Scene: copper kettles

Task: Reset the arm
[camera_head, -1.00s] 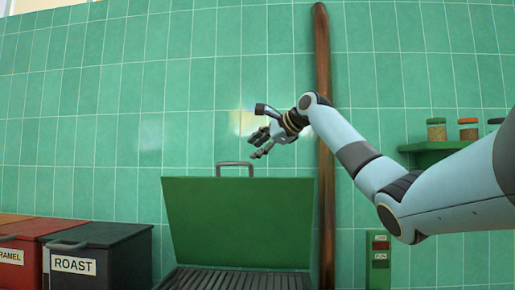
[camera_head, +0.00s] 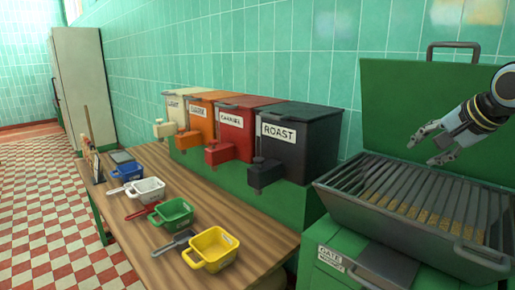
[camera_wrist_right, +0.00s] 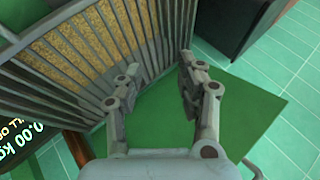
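My right gripper (camera_head: 436,139) is above the slatted grey tray of the green machine (camera_head: 420,205), in front of its raised green lid (camera_head: 395,105). In the right wrist view my right gripper (camera_wrist_right: 158,85) has its two fingers apart with nothing between them. The slatted tray (camera_wrist_right: 85,60) shows there beyond the fingers, with golden grainy stuff between its slats. My left gripper is not in view.
A wooden table (camera_head: 135,175) holds blue, white, green and yellow baskets, the yellow basket (camera_head: 212,250) nearest. Several labelled bins stand behind it, with the black ROAST bin (camera_head: 300,140) beside the machine. A pale cabinet (camera_head: 82,90) stands far left. Checkered floor (camera_head: 45,215) is open at left.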

